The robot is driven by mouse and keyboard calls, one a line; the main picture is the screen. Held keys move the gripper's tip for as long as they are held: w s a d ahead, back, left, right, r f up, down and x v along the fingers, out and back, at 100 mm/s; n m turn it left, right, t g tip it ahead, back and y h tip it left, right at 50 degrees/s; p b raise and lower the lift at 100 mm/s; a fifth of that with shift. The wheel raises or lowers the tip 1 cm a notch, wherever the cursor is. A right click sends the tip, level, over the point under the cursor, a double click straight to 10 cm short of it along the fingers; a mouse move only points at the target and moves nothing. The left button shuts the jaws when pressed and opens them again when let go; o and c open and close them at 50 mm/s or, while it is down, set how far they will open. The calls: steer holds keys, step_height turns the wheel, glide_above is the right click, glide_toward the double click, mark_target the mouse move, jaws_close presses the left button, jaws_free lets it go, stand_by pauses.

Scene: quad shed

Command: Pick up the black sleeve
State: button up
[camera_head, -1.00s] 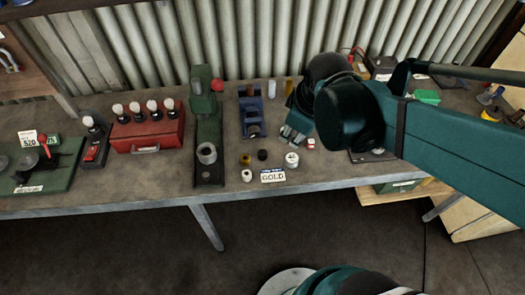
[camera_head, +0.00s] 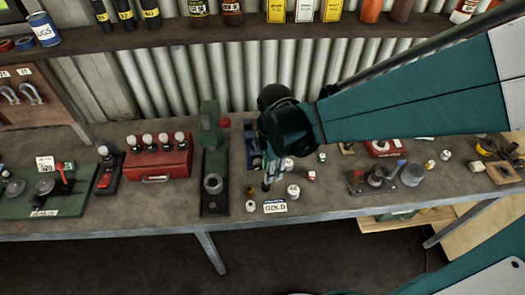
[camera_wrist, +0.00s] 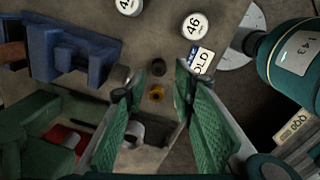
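The black sleeve (camera_wrist: 159,67) is a small dark cylinder on the bench. In the wrist view it stands just beyond my fingertips, near the gap between them. In the head view its place is largely covered by my gripper (camera_head: 268,178), so its outline is hard to make out. My gripper (camera_wrist: 152,86) is open, with green ribbed finger pads apart and nothing held between them. It points down over the bench, behind the GOLD label (camera_head: 275,206).
White-topped cylinders (camera_wrist: 194,25) are nearby. A blue tool (camera_wrist: 65,50) and a green press (camera_head: 213,165) with a grey ring (camera_head: 213,183) stand to the left. A shelf (camera_head: 170,33) runs above the bench.

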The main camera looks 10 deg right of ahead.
mark_target(266, 186)
steer(key=shift+a+f+n+g+p, duration=0.3)
steer(key=shift+a+f+n+p, duration=0.3)
steer(key=shift+n, duration=0.4)
steer(key=shift+f+b, duration=0.35)
steer(key=shift+f, duration=0.85)
steer(key=shift+f, duration=0.15)
steer(key=shift+w+a+f, duration=0.1)
steer(key=shift+w+f, duration=0.05)
steer(key=shift+f, duration=2.3)
steer(key=c, duration=0.5)
